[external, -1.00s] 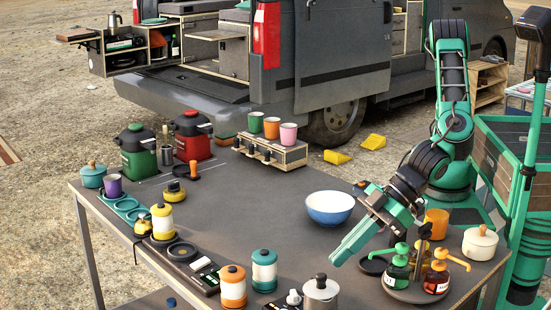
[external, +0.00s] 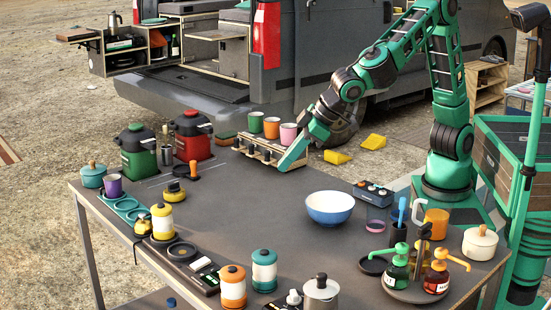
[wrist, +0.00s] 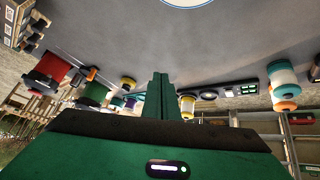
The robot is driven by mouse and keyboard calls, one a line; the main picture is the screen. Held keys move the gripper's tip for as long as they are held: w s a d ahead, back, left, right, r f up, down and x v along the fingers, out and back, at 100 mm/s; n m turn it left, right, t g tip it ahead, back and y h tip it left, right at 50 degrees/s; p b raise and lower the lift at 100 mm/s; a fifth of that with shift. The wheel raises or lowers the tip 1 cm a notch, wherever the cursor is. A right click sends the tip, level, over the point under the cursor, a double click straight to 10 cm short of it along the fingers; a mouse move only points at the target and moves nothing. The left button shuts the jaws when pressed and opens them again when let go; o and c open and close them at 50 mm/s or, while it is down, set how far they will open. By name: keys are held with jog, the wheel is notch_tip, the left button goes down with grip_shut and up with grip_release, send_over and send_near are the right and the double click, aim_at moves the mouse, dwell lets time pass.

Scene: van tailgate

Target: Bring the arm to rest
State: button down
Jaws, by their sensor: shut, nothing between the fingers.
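My gripper (external: 286,166) is shut and empty. In the external view its green fingers point down and left, in front of the right end of the wooden cup rack (external: 262,150) and partly covering it. I cannot tell whether the fingertips touch the rack or the table. My arm reaches in from the right, bent high over the back of the table. In the wrist view the shut fingers (wrist: 160,95) stand upright in the middle, with the table top behind them.
The rack carries orange, green and pink cups (external: 288,132). Red and green jugs (external: 138,150) stand left. Pump bottles (external: 436,278) and an orange mug (external: 437,222) stand right. The van (external: 340,50) is behind.

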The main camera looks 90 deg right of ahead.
jog(key=s+d+m+g+h, duration=0.1)
jog(key=s+d, duration=0.3)
jog(key=d, duration=0.7)
jog(key=s+d+m+g, duration=0.2)
jog(key=s+d, duration=0.2)
jog(key=d, duration=0.6)
jog(key=s+d+m+g+h, duration=0.1)
jog(key=s+d, duration=0.2)
jog(key=d, duration=0.8)
jog(key=s+d+f+m+g+y, duration=0.1)
jog(key=s+d, duration=0.3)
jog(key=s, duration=0.8)
jog(key=s+d+f+m+g+y, duration=0.1)
jog(key=s+d, duration=0.4)
jog(key=s, duration=0.8)
jog(key=shift+s+f+m+g+y, duration=0.15)
jog(key=shift+f+m+g+y, duration=0.35)
jog(key=shift+m, duration=0.3)
